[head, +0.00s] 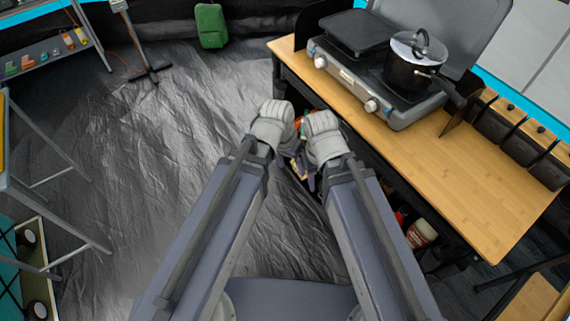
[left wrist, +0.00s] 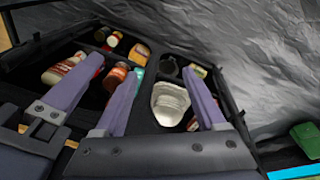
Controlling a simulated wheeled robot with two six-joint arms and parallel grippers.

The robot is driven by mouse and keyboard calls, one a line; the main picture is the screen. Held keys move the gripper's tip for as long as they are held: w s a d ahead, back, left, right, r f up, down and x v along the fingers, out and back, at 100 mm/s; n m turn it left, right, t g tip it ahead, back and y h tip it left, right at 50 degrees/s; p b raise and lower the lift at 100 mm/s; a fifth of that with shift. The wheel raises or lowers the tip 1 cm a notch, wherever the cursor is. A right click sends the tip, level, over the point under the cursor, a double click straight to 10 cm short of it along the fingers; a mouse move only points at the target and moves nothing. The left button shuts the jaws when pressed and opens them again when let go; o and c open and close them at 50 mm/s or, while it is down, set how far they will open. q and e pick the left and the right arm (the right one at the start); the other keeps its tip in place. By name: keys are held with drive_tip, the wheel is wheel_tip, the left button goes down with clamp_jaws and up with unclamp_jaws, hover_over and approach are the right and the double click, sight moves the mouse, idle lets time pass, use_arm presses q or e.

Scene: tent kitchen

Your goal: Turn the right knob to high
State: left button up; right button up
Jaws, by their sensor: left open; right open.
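The camp stove (head: 395,104) stands on the wooden table, its lid open behind it. Its right knob (head: 371,106) is on the front panel below the pot; its left knob (head: 320,62) is farther left. The knob markings are too small to read. My left gripper (head: 296,165) and right gripper (head: 312,182) hang side by side off the table's left edge, away from the knobs, their fingers mostly hidden under my wrists in the head view. In the left wrist view my left gripper (left wrist: 160,72) is open and empty, with one right finger beside it.
A black pot (head: 405,76) with a glass lid sits on the right burner. Dark bins (head: 520,148) line the table's right edge. The wooden tabletop (head: 450,185) in front of the stove is clear. Bottles and jars (left wrist: 65,70) fill a shelf below.

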use_arm(q)
drive_tip(key=shift+s+a+r+n+y, duration=0.15)
drive_tip(key=shift+s+a+y, duration=0.1)
drive_tip(key=shift+s+a, duration=0.15)
drive_tip(key=shift+s+a+r+n+y, duration=0.15)
drive_tip(key=shift+s+a+y, duration=0.1)
drive_tip(key=shift+s+a, duration=0.15)
drive_tip(key=s, duration=0.1)
drive_tip(key=s+a+r+y+p, duration=0.1)
drive_tip(key=s+a+r+g+y+p, duration=0.1)
drive_tip(key=shift+n, duration=0.3)
drive_tip(key=shift+d, duration=0.15)
idle(0.5)
